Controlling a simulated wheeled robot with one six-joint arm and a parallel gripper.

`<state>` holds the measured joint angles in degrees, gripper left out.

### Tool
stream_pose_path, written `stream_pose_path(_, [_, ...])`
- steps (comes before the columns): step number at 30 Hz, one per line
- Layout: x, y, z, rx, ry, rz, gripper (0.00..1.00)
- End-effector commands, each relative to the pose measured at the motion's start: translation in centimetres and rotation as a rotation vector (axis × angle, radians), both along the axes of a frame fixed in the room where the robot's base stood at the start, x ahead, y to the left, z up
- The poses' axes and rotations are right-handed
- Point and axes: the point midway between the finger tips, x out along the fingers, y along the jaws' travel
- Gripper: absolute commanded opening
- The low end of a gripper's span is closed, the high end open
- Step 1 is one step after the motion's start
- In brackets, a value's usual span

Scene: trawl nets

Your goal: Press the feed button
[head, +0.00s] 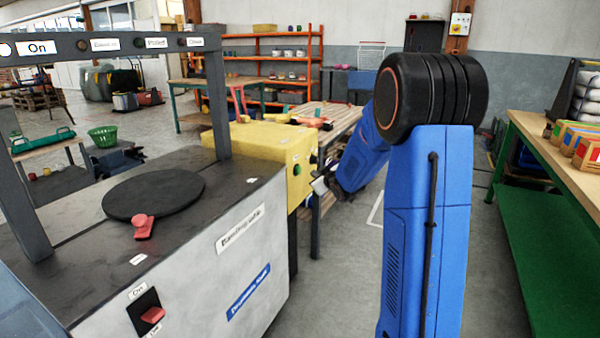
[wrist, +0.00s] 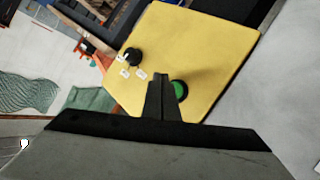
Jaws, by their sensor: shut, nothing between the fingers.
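A yellow box (head: 268,145) stands behind the grey machine. A round green button (head: 297,169) is on its right-hand face. In the wrist view the yellow face (wrist: 200,50) fills the middle, with the green button (wrist: 180,89) just right of my fingertips and partly hidden by them. A black knob (wrist: 133,55) with small unreadable white labels is up and left of it. My gripper (head: 320,186) is shut and empty, in front of the yellow face, a little right of and below the button. The fingers (wrist: 160,82) point at the face; I cannot tell whether they touch it.
The grey machine (head: 200,250) carries a black disc (head: 155,194), a red lever (head: 144,226) and a red switch (head: 152,314) below. A wooden table (head: 335,116) stands behind the yellow box. A green-legged bench (head: 560,165) is at right. The floor between is clear.

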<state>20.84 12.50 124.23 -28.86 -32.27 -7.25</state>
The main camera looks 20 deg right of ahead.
Motion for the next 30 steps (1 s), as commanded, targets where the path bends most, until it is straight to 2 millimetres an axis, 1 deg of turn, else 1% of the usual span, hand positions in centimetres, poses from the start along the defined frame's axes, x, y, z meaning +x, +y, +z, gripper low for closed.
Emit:
stream_pose_path(3, [1.0, 0.8, 0.0, 0.000, 0.000, 0.001, 0.00])
stream_pose_path(10, [2.0, 1.6, 0.0, -0.001, -0.001, 0.001, 0.00])
stream_pose_path(30, [2.2, 1.7, 0.0, 0.000, 0.000, 0.000, 0.00])
